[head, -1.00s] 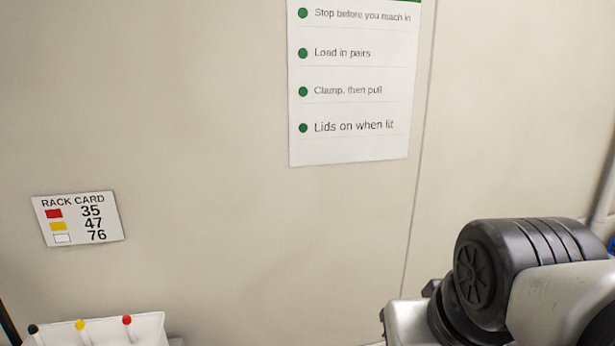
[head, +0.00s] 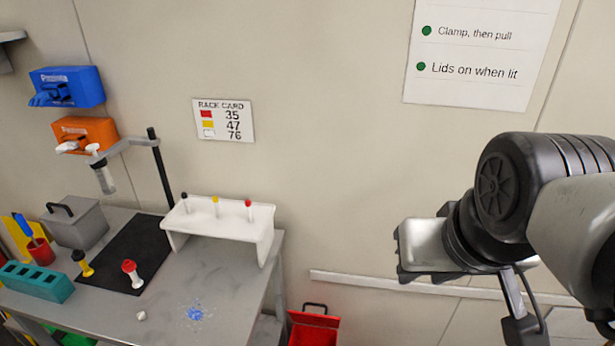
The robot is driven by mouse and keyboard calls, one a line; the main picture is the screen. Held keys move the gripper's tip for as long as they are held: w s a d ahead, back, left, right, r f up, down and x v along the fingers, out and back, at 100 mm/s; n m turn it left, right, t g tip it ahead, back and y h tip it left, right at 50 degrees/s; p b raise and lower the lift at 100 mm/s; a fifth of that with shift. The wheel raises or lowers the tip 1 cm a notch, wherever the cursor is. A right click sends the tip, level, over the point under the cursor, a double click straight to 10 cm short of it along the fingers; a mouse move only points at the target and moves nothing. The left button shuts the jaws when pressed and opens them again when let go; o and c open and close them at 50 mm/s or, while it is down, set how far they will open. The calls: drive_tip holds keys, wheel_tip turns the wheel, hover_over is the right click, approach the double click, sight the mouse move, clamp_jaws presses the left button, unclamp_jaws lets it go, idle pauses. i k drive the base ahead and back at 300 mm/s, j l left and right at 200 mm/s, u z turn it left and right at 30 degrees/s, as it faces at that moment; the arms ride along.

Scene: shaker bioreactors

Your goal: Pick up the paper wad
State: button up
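A small whitish lump, which looks like the paper wad (head: 141,315), lies on the grey table near its front edge. It is between a red-capped tube and a patch of blue specks. My arm fills the right side of the head view, well apart from the wad. Part of my gripper (head: 522,318) seems to show at the lower right, below the arm's dark joint. Its fingertips cannot be made out, so its opening is unclear.
The grey table (head: 235,290) carries blue specks (head: 195,313), a white rack (head: 220,225) with three capped tubes, a red-capped tube (head: 132,273), a black mat (head: 150,240) and a teal block (head: 35,281). A clamp stand (head: 160,168) rises behind. A red bin (head: 313,328) stands right of the table.

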sight(141, 315)
drive_tip(key=i+u, duration=0.1)
drive_tip(key=u, duration=0.4)
drive_tip(key=k+j+z, duration=0.25)
drive_tip(key=j, duration=0.15)
drive_tip(key=i+u, duration=0.1)
drive_tip(key=u, duration=1.35)
drive_tip(key=j+z, duration=0.1)
drive_tip(key=z, duration=1.3)
drive_tip(key=u, duration=1.25)
drive_tip(key=l+u, duration=0.15)
